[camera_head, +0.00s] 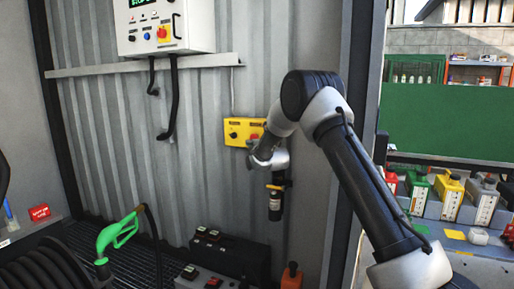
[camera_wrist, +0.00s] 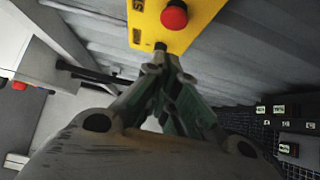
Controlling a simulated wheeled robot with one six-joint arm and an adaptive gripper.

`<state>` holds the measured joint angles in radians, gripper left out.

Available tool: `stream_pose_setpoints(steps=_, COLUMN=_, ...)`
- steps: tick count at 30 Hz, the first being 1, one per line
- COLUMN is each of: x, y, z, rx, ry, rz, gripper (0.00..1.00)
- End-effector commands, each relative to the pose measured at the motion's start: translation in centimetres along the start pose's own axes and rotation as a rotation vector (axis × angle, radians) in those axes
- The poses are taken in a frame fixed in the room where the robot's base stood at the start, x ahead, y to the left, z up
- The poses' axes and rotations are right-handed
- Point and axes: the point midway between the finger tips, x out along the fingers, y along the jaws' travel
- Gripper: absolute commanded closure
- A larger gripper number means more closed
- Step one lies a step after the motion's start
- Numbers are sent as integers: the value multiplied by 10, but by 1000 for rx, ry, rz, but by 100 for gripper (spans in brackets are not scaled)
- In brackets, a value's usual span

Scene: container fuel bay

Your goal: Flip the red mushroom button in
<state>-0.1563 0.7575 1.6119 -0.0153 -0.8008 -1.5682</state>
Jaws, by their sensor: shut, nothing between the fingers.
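The red mushroom button (camera_wrist: 174,15) sits on a yellow box (camera_wrist: 150,33) on the corrugated wall, at the top of the wrist view. In the head view the yellow box (camera_head: 236,128) is at the centre, and my arm partly covers its right side. Its red button (camera_head: 254,136) shows only in part there. My gripper (camera_wrist: 168,60) is shut and empty, its fingertips at the edge of the yellow box, below the red button in the wrist view. I cannot tell whether the tips touch the box. In the head view the fingers are mostly hidden by my wrist.
A white control cabinet (camera_head: 165,22) with another red knob (camera_head: 162,32) on yellow hangs above a wall rail (camera_head: 140,67). A green fuel nozzle (camera_head: 118,234) stands at lower left. Black boxes (camera_head: 225,250) sit low before the wall. A dark doorpost (camera_head: 362,100) stands right of the wall.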

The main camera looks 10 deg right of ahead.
Motion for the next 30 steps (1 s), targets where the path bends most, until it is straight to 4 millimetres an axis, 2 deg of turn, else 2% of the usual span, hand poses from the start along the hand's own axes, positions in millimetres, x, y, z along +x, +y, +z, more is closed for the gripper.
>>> stream_pose_setpoints(steps=4, x=-24, y=0, z=0, rx=0, ry=0, rz=-2, gripper=100)
stream_pose_setpoints(steps=9, x=-41, y=0, z=-1, rx=-1, ry=0, rz=-1, gripper=100)
stream_pose_setpoints(steps=24, x=-45, y=-2, z=-1, rx=45, ry=0, rz=-6, gripper=100)
stream_pose_setpoints(steps=26, x=-46, y=-13, z=-1, rx=117, ry=-3, rz=-55, gripper=100)
stream_pose_setpoints(steps=29, x=-56, y=-59, z=0, rx=296, ry=-37, rz=-232, gripper=100)
stream_pose_setpoints(steps=30, x=-65, y=-81, z=0, rx=361, ry=-61, rz=-312, gripper=100)
